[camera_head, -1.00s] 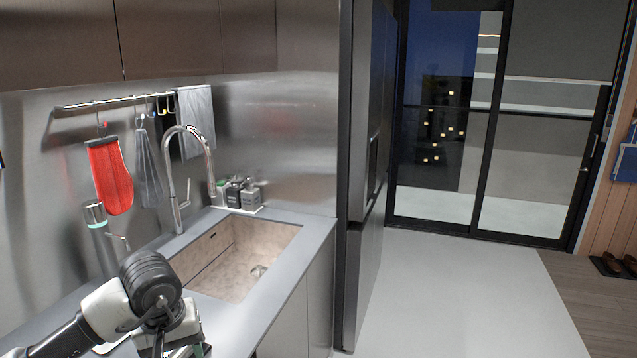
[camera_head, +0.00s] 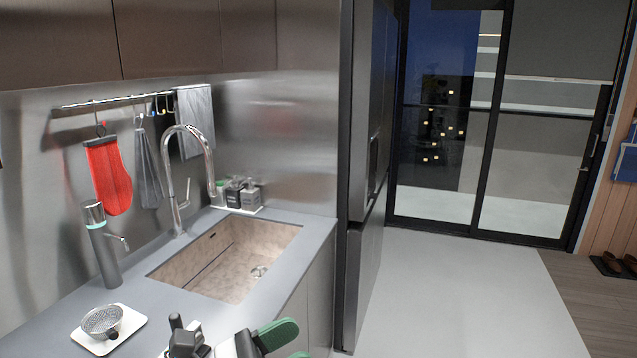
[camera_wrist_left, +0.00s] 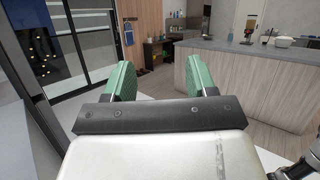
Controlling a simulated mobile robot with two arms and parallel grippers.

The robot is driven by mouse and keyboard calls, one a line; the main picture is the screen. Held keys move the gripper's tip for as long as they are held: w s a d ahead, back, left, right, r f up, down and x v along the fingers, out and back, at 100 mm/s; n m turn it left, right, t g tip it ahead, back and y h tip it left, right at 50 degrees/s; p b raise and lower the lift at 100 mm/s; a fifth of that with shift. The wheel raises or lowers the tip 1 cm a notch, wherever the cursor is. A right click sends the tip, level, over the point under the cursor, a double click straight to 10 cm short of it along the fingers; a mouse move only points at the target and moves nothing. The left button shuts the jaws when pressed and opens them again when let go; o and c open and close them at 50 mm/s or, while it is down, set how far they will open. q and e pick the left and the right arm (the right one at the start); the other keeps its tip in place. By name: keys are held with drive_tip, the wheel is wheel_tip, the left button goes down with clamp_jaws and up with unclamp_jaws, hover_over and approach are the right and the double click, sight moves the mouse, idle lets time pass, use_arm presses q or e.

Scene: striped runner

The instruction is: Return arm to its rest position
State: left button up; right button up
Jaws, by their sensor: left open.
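My left gripper (camera_head: 288,344) is at the bottom edge of the head view, in front of the counter and sink, partly cut off by the frame. In the left wrist view its two green fingers (camera_wrist_left: 161,78) stand wide apart with nothing between them. The fingers point out toward the open room, away from the sink. My right gripper is not seen in either view.
A grey counter (camera_head: 130,297) holds a sink (camera_head: 215,262), a tall faucet (camera_head: 190,135), a metal bottle (camera_head: 103,245) and a strainer (camera_head: 102,321) on a white tray. Pale floor (camera_head: 450,290) lies clear at right. A wooden island (camera_wrist_left: 235,85) stands across the room.

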use_arm(q)
drive_tip(key=w+a+f+n+t+y, duration=0.1)
drive_tip(key=a+n+t+y, duration=0.45)
drive_tip(key=n, duration=0.65)
drive_tip(key=w+a+f+n+t+y, duration=0.25)
drive_tip(key=n+t+y, duration=0.5)
drive_tip(key=n, duration=0.45)
drive_tip(key=s+a+f+n+g+y, duration=0.4)
drive_tip(key=a+f+n+g+y, duration=0.3)
drive_tip(key=f+n, duration=0.55)
drive_tip(key=s+a+f+n+g, duration=0.1)
drive_tip(key=s+f+n+g, duration=0.45)
drive_tip(key=s, duration=0.35)
drive_tip(key=s+a+f+n+g, duration=0.1)
drive_tip(key=s+f+n+g, duration=0.45)
drive_tip(key=s, duration=0.35)
wheel_tip(320, 180, down, 26)
drive_tip(key=s, duration=0.1)
drive_tip(key=s+a+f+g, duration=0.1)
drive_tip(key=s+a+f, duration=0.1)
drive_tip(key=s+f, duration=1.4)
drive_tip(key=shift+a+m+g+y, duration=0.3)
drive_tip(key=shift+m+g, duration=0.1)
drive_tip(key=shift+m, duration=0.05)
drive_tip(key=shift+s+f, duration=0.1)
